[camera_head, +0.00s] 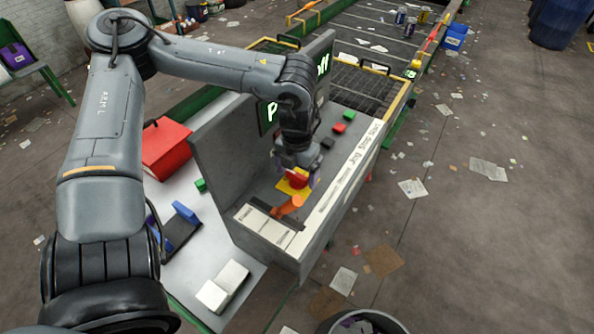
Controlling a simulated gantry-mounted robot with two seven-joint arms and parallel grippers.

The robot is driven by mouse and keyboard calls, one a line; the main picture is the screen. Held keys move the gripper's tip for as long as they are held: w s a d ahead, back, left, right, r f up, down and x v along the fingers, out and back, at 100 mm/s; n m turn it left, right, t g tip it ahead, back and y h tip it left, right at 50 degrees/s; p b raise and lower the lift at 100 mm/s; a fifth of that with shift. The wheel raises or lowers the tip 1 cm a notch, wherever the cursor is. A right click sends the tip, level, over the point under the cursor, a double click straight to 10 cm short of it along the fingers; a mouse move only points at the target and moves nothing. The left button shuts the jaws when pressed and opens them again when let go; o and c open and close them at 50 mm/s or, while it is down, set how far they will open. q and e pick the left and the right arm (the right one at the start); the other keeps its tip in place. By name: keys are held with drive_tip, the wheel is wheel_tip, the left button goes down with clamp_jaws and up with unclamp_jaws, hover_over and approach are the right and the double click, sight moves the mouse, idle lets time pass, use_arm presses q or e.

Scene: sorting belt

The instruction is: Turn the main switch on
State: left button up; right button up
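A grey control console (218,160) stands in the middle, with a sloped top. On it, a red knob, which looks like the main switch (297,181), sits on a yellow plate (286,187). My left gripper (296,175) points down over the red knob, with a finger on either side of it. The fingers look spread wider than the knob, and I cannot tell whether they touch it. The gripper partly hides the knob and plate. An orange lever (287,207) is just in front of the plate. My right gripper is out of view.
Green (350,115), red (339,128) and black (328,143) buttons lie along the console beyond my gripper. A dark screen with green letters (268,115) is partly behind my arm. A red box (165,148) stands at left. The belt (372,45) runs away behind.

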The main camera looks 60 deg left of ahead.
use_arm(q)
drive_tip(key=c, duration=0.9)
drive_tip(key=shift+m, duration=0.3)
drive_tip(key=m+b, duration=0.1)
drive_tip(key=m, duration=0.2)
drive_tip(key=shift+w+m, duration=0.1)
drive_tip(key=shift+m, duration=0.2)
drive_tip(key=m+b, duration=0.1)
drive_tip(key=m, duration=0.3)
drive_tip(key=shift+m, duration=0.3)
drive_tip(key=m, duration=0.6)
drive_tip(key=shift+w, duration=0.1)
drive_tip(key=shift+d+m, duration=0.1)
drive_tip(key=shift+m, duration=1.5)
drive_tip(key=o, duration=1.1)
drive_tip(key=shift+c, duration=0.2)
